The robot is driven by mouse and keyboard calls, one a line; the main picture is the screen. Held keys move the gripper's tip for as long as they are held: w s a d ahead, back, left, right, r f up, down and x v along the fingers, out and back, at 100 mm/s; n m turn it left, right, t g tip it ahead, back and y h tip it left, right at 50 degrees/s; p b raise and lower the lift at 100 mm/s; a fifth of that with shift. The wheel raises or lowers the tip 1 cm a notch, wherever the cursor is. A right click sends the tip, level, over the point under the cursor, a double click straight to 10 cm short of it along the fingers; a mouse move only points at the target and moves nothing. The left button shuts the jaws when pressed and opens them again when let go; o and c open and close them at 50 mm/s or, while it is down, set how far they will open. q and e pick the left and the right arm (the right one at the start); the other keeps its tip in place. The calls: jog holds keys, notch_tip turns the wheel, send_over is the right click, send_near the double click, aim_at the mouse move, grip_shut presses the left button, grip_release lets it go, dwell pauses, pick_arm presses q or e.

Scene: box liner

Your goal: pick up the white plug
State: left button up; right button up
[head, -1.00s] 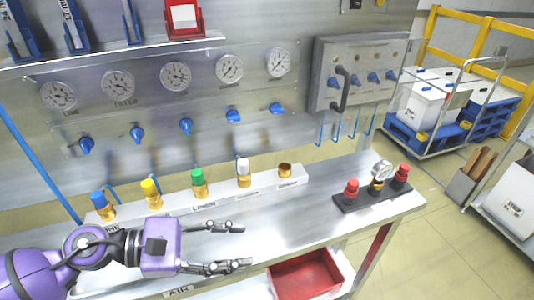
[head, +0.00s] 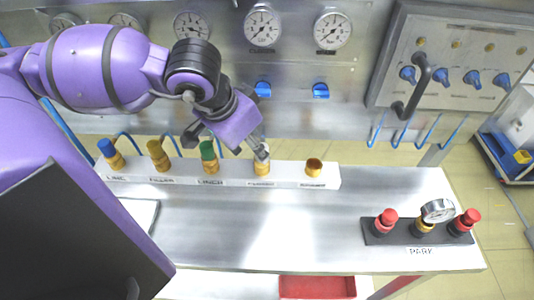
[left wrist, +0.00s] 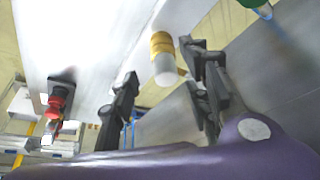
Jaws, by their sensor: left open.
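The white plug (left wrist: 168,77) on its gold fitting (left wrist: 161,43) shows in the left wrist view, between the two fingers of my left gripper (left wrist: 158,62). There is visible space beside it, and the gripper is open. In the head view my left gripper (head: 250,152) is over the fourth fitting (head: 262,168) of the white rail, and its fingers largely hide the white plug there. My right gripper is not in view.
A black block (head: 400,232) with red knobs and a gauge sits at the bench's right. The middle bench is clear.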

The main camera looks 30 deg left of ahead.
pick_arm(q)
jog(key=x, duration=0.5)
jog(key=shift+w+d+f, duration=0.1)
jog(key=shift+w+f, duration=0.1)
jog(key=shift+w, duration=0.2)
grip_shut()
